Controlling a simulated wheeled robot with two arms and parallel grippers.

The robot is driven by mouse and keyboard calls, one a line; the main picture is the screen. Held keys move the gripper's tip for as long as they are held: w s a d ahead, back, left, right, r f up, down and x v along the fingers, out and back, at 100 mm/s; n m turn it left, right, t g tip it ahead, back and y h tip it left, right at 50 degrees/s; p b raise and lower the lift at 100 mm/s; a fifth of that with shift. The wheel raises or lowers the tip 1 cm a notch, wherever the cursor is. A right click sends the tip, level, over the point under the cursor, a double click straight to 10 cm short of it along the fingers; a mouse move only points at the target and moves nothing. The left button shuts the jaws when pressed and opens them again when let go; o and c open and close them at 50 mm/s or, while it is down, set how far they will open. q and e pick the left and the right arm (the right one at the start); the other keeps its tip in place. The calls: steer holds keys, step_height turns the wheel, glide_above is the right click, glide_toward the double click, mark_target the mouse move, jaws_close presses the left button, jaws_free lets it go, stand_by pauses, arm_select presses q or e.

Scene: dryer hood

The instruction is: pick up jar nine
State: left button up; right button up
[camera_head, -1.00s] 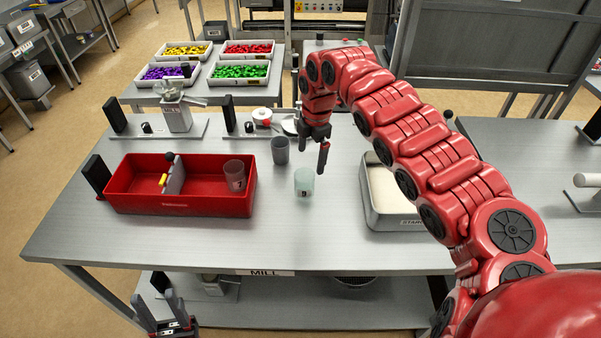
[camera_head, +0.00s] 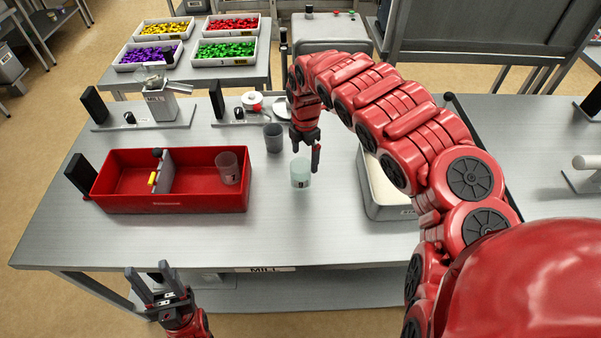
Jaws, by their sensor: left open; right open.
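A pale clear jar (camera_head: 301,174) stands upright on the bare middle of the table. Its dark mark is too small to read now; a second earlier it looked like a 9. My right gripper (camera_head: 306,153) points down, open and empty, just above and behind the jar's rim. Its fingers appear close to the rim, but I cannot tell whether they touch it. My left gripper (camera_head: 149,268) is open and empty, pointing up in front of the table's near edge.
A red divided tray (camera_head: 165,203) holds another jar (camera_head: 228,168) on the left. A grey cup (camera_head: 273,138) stands behind the clear jar. A white-filled bin (camera_head: 378,205) is to the right, partly hidden by my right arm. Table space in front of the jar is clear.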

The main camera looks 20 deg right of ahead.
mark_target(304, 165)
step_height(304, 165, down, 3)
steer(key=shift+b, duration=0.65)
steer(key=f, duration=0.1)
steer(key=a+f+p, duration=0.1)
steer(key=f, duration=0.1)
steer(key=f+p, duration=0.1)
steer(key=shift+a+f, duration=0.25)
steer(key=shift+f, duration=0.35)
steer(key=c, duration=1.2)
